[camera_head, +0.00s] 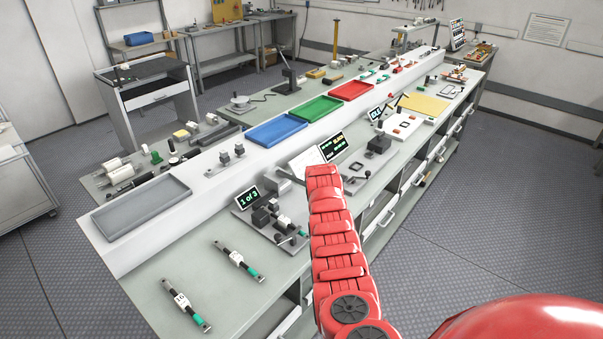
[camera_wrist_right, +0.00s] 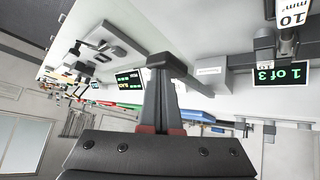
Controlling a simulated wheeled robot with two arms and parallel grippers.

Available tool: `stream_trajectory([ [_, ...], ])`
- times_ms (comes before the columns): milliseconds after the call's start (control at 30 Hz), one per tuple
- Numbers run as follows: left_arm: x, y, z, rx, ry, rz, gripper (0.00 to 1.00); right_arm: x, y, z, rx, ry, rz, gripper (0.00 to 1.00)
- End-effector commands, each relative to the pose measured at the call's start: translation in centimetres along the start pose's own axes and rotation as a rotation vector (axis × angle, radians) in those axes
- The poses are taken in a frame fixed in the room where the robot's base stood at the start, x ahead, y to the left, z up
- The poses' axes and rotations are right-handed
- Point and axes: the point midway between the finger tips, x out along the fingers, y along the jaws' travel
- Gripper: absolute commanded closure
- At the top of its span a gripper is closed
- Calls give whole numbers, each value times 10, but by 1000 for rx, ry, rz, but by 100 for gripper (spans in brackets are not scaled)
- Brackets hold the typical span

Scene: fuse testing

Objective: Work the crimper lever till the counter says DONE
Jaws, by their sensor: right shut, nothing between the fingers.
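The crimper (camera_head: 268,220) is a small grey and dark device on the near bench. In the right wrist view my right gripper (camera_wrist_right: 160,62) is shut and empty. My left gripper is not in view.
Two cables with labels lie on the near bench, one marked 10 (camera_head: 181,299) and one further back (camera_head: 238,258). A grey tray (camera_head: 140,209), a blue tray (camera_head: 278,131) and a green tray (camera_head: 316,109) line the raised shelf. Another press (camera_head: 379,145) stands beyond my arm.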

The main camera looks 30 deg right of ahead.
Motion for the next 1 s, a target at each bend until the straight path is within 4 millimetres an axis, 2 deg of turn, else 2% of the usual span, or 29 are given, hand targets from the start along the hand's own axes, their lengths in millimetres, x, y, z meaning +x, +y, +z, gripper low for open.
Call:
stream_trajectory([
  [233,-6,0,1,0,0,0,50,8,2,11,1,-4,3,100],
  [533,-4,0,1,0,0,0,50,7,3,9,1,-3,4,100],
  [1000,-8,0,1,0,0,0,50,-16,4,-20,1,0,4,100],
])
